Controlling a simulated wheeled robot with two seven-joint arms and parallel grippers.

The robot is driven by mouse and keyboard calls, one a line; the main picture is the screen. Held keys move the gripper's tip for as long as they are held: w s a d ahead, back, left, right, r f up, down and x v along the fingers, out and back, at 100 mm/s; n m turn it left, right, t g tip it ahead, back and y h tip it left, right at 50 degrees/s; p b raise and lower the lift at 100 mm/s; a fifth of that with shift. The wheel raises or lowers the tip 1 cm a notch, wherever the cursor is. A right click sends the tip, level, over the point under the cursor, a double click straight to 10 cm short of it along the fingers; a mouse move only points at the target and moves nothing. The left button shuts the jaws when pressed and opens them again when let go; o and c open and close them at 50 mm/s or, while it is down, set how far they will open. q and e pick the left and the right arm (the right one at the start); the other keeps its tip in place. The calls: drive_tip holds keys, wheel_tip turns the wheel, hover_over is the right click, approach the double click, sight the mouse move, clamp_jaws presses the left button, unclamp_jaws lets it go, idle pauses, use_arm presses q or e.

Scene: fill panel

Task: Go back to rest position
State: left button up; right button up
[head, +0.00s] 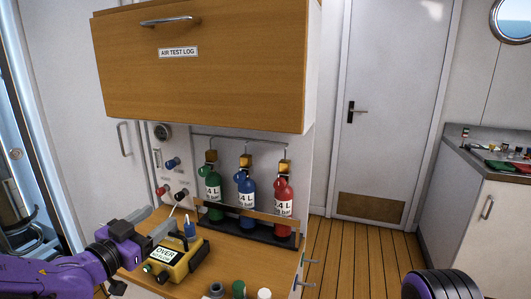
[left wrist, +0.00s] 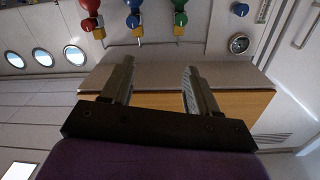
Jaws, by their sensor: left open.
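My left gripper (head: 160,220) comes in from the left on its purple arm, low over the wooden bench top, beside the yellow box and below the fill panel. It also shows in the left wrist view (left wrist: 157,78), with its two grey fingers apart and nothing between them. My right arm shows only as a dark and purple rounded link at the bottom right of the head view; its gripper is out of view.
Green (head: 213,192), blue (head: 246,187) and red (head: 284,196) cylinders stand in a rack behind a wooden bar. A yellow box (head: 178,262) sits on the bench (head: 218,252). A wooden cabinet (head: 210,75) overhangs the panel. Floor (head: 355,262) is clear toward the door (head: 392,110).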

use_arm(q)
drive_tip(key=s+a+f+n+g+y, duration=0.25)
drive_tip(key=f+n, duration=0.25)
drive_tip(key=f, duration=0.4)
drive_tip(key=s+a+f+n+g+y, duration=0.1)
drive_tip(key=s+f+n+y, duration=0.25)
drive_tip(key=f, duration=0.55)
drive_tip(key=s+a+f+n+g+y, duration=0.25)
drive_tip(key=f+n, duration=0.25)
drive_tip(key=f, duration=0.4)
drive_tip(key=s+f+g+y, duration=0.1)
drive_tip(key=s+f+g, duration=0.2)
drive_tip(key=s+f, duration=0.6)
drive_tip(key=s+f+g, duration=0.4)
drive_tip(key=s+f, duration=0.5)
drive_tip(key=s, duration=0.6)
drive_tip(key=shift+s+d+y, duration=0.3)
drive_tip(key=shift+s+y, duration=0.05)
drive_tip(key=shift+s, duration=0.05)
